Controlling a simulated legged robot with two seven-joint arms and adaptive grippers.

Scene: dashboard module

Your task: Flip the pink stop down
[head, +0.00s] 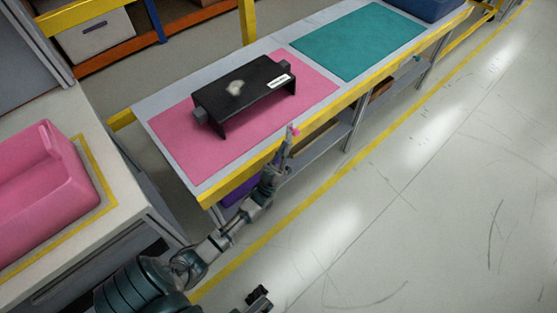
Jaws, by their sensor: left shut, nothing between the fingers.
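A small pink piece (295,130), which looks like the pink stop, shows at the yellow front edge of the workbench, beside the pink mat. It is too small to tell its tilt clearly. My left gripper (285,155) is shut and empty, at the bench's front edge just below the pink piece. I cannot tell whether they touch. The gripper's tips partly hide what is behind them. A dark part at the bottom edge of the view appears to be my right gripper (258,298), low over the floor and away from the bench; its jaws are unclear.
A black module (262,82) with a white label sits on the pink mat (180,148). A teal mat (365,40) lies farther along the bench, with a blue bin (425,8) beyond. A pink tray (75,205) stands on the left table. The floor at right is clear.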

